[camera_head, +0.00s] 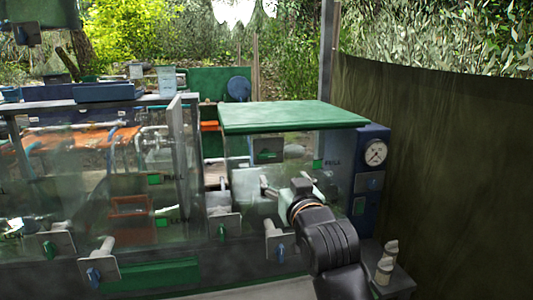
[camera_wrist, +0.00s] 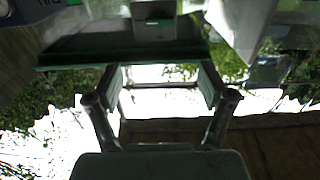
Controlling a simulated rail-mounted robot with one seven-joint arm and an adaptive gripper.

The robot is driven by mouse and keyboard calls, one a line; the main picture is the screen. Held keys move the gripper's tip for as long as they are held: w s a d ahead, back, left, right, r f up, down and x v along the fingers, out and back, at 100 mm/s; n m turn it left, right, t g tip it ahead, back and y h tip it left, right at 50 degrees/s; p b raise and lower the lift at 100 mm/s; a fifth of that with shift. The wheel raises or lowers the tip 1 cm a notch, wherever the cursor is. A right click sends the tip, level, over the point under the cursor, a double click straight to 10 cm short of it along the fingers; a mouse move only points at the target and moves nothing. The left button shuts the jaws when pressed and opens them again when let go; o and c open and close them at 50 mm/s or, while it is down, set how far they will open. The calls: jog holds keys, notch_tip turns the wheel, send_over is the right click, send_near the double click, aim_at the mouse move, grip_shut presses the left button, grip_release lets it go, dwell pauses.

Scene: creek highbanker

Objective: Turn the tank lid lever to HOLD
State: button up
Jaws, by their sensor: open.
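The tank (camera_head: 245,165) has clear walls and a green lid (camera_head: 295,115). A grey box with a green mark (camera_head: 268,150) shows beneath the lid's front edge. A grey block with a green mark also shows at the top of the wrist view (camera_wrist: 153,20). I cannot tell which part is the lid lever, and no HOLD marking is readable. My gripper (camera_head: 290,186) is in front of the tank, below the lid, and partly hidden by my wrist. In the wrist view my gripper (camera_wrist: 154,85) has its two fingers wide apart, with nothing between them.
Lever plates line the lower front: a blue-handled one (camera_head: 279,246), a green-handled one (camera_head: 222,222) and others at left. A blue panel with a round gauge (camera_head: 375,152) stands right of the tank. A dark wall (camera_head: 450,180) closes off the right side.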

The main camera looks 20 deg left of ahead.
jog(key=p, duration=1.1)
send_near(267, 155)
jog(key=p+x, duration=0.1)
jog(key=x, duration=0.8)
jog(key=shift+w+a, duration=0.15)
jog(key=shift+w, duration=0.1)
jog(key=c, duration=1.2)
